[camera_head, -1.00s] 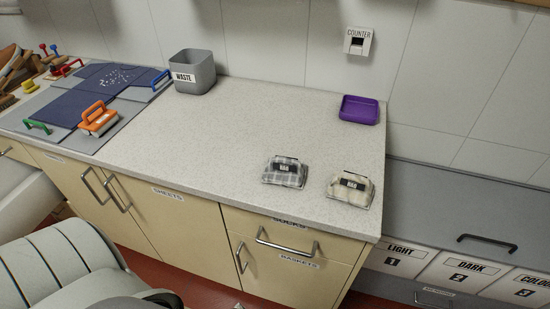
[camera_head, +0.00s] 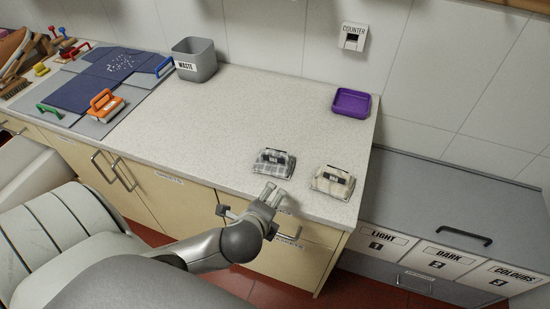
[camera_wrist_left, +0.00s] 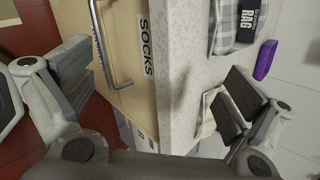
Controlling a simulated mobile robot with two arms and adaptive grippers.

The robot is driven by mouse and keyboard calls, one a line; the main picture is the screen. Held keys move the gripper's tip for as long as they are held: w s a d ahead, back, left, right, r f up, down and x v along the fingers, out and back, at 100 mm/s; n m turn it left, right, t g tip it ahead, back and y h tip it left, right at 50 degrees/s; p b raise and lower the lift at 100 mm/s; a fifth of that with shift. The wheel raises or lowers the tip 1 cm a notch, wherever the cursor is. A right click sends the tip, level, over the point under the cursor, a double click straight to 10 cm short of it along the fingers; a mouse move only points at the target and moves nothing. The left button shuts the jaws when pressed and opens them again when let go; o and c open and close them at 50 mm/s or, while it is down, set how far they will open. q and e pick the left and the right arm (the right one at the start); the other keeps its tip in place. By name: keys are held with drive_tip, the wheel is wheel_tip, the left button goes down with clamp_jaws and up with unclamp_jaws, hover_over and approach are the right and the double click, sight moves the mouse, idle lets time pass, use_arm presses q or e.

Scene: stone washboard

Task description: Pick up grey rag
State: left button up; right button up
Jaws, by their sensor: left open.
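The grey plaid rag (camera_head: 274,162) is a folded bundle with a black "RAG" label, lying on the speckled counter near its front edge. It also shows at the top of the left wrist view (camera_wrist_left: 232,22). A beige plaid rag (camera_head: 333,181) lies just to its right, partly hidden behind a finger in the wrist view (camera_wrist_left: 208,112). My left gripper (camera_head: 265,196) is at the counter's front edge, in front of the grey rag and apart from it. In the wrist view its fingers (camera_wrist_left: 160,85) are wide apart with nothing between them. My right gripper is not seen.
The counter (camera_head: 275,110) is clear behind the rags. A purple tray (camera_head: 351,103) stands at the back right and a grey waste bin (camera_head: 195,60) at the back left. An orange-handled tool (camera_head: 104,104) lies left. Drawer handles stick out below the front edge.

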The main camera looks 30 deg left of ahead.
sight(274, 158)
use_arm(q)
drive_tip(key=w+a+r+m+t, duration=0.1)
drive_tip(key=m, duration=0.3)
drive_tip(key=w+a+r+m+t, duration=0.1)
drive_tip(key=w+r+m, duration=0.1)
drive_tip(key=m, duration=0.2)
drive_tip(key=w+a+r+m+t+y, duration=0.1)
drive_tip(key=w+a+m+t, duration=0.1)
drive_tip(key=m, duration=0.2)
drive_tip(key=shift+w+r, duration=0.25)
drive_tip(key=shift+w+a+r+m+t, duration=0.15)
drive_tip(key=shift+w+a+r+m, duration=0.05)
drive_tip(key=shift+m, duration=0.4)
drive_tip(key=shift+w+a+r+m+t, duration=0.15)
drive_tip(key=shift+w+a+m, duration=0.05)
drive_tip(key=shift+m, duration=0.4)
drive_tip(key=p+x, duration=0.1)
drive_tip(key=x, duration=0.3)
drive_tip(key=shift+w, duration=0.1)
drive_tip(key=shift+w+a+f, duration=0.15)
drive_tip(key=shift+w+f, duration=0.2)
drive_tip(key=shift+w, duration=0.3)
drive_tip(key=shift+w+a, duration=0.1)
drive_tip(key=shift+w, duration=0.15)
drive_tip(key=p+x, duration=0.1)
drive_tip(key=x, duration=0.3)
drive_tip(key=shift+w+f, duration=0.15)
drive_tip(key=c, duration=0.7)
